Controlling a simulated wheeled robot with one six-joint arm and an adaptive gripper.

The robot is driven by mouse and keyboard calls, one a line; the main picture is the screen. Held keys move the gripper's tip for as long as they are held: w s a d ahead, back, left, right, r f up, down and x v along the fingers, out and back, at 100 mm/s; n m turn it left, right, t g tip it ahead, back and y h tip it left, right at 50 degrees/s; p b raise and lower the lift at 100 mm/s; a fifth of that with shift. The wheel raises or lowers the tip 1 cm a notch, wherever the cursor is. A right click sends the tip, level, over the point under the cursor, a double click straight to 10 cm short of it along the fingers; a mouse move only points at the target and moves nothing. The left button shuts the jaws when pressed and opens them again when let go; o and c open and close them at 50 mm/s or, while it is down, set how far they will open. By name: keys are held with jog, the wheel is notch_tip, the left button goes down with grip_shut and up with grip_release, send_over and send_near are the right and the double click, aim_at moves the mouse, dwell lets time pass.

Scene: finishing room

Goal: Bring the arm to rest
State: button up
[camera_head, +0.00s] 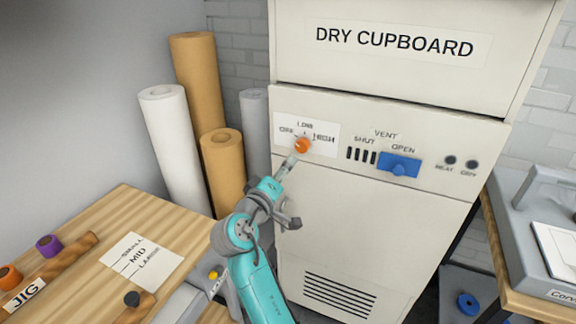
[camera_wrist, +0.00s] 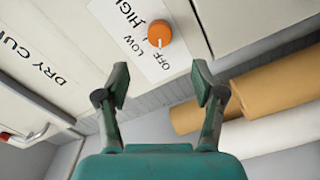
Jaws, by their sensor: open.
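My teal arm reaches up from the bottom of the head view. My gripper (camera_head: 289,164) is just below the orange knob (camera_head: 302,146) on the dry cupboard's (camera_head: 375,215) front panel. In the wrist view my gripper (camera_wrist: 161,82) has its two fingers spread wide with nothing between them. The orange knob (camera_wrist: 160,34) shows beyond the fingertips, apart from both, on a white label (camera_wrist: 132,28) reading OFF, LOW and HIGH.
A blue vent slider (camera_head: 399,165) sits by OPEN, right of the knob. Paper rolls (camera_head: 176,140) stand left of the cupboard. A wooden bench (camera_head: 125,205) with a jig and size card is at left. Another bench (camera_head: 505,255) is at right.

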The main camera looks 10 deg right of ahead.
dwell(0.3)
jog(key=s+d+f+n+y, duration=0.1)
jog(key=s+f+y, duration=0.1)
jog(key=s+f, duration=0.5)
jog(key=s+d+f+n+y, duration=0.2)
jog(key=f+y, duration=0.1)
jog(key=f, duration=0.8)
jog(key=s+d+f+y, duration=0.1)
jog(key=s+f+y, duration=0.1)
jog(key=s+f, duration=0.45)
jog(key=s+d+f+y, duration=0.15)
jog(key=s+f, duration=0.25)
jog(key=s, duration=0.5)
jog(key=s+m+y, duration=0.3)
jog(key=s, duration=1.4)
jog(key=s+r+m, duration=0.2)
jog(key=s+r, duration=0.2)
jog(key=s, duration=0.4)
jog(key=s+d+r+m, duration=0.1)
jog(key=s+r+m, duration=0.2)
jog(key=s, duration=0.4)
jog(key=shift+s+d+r+h, duration=0.15)
jog(key=shift+s+r+h, duration=0.25)
jog(key=shift+r, duration=0.5)
